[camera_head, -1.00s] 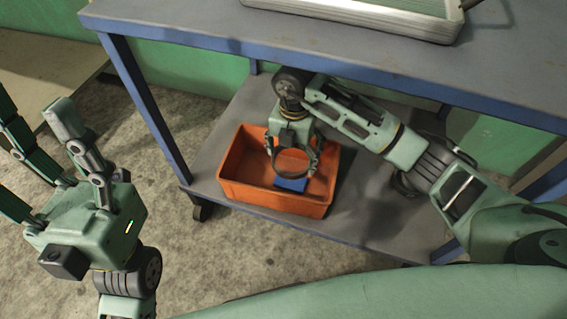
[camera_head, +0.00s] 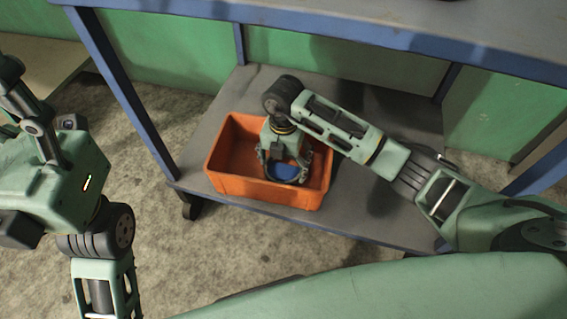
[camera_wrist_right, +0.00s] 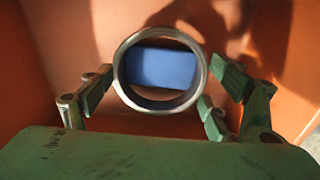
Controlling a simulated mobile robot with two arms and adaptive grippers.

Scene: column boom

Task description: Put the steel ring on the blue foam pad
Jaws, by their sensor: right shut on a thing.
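The steel ring (camera_wrist_right: 158,106) is a round metal band held between the fingers of my right gripper (camera_wrist_right: 158,92), shut on it. In the head view that gripper (camera_head: 284,166) reaches down inside the orange crate (camera_head: 262,192). The blue foam pad (camera_wrist_right: 163,68) shows through the ring's opening in the right wrist view. In the head view the pad (camera_head: 283,172) is a blue patch under the gripper, mostly hidden. I cannot tell whether the ring touches the pad. My left gripper (camera_head: 22,105) is at the left edge, partly cut off, fingers apart and empty.
The crate stands on the grey lower shelf (camera_head: 370,215) of a blue-framed bench (camera_head: 300,28). The bench's upper top overhangs behind my right arm. A blue leg (camera_head: 122,90) stands left of the crate. The shelf right of the crate is largely clear.

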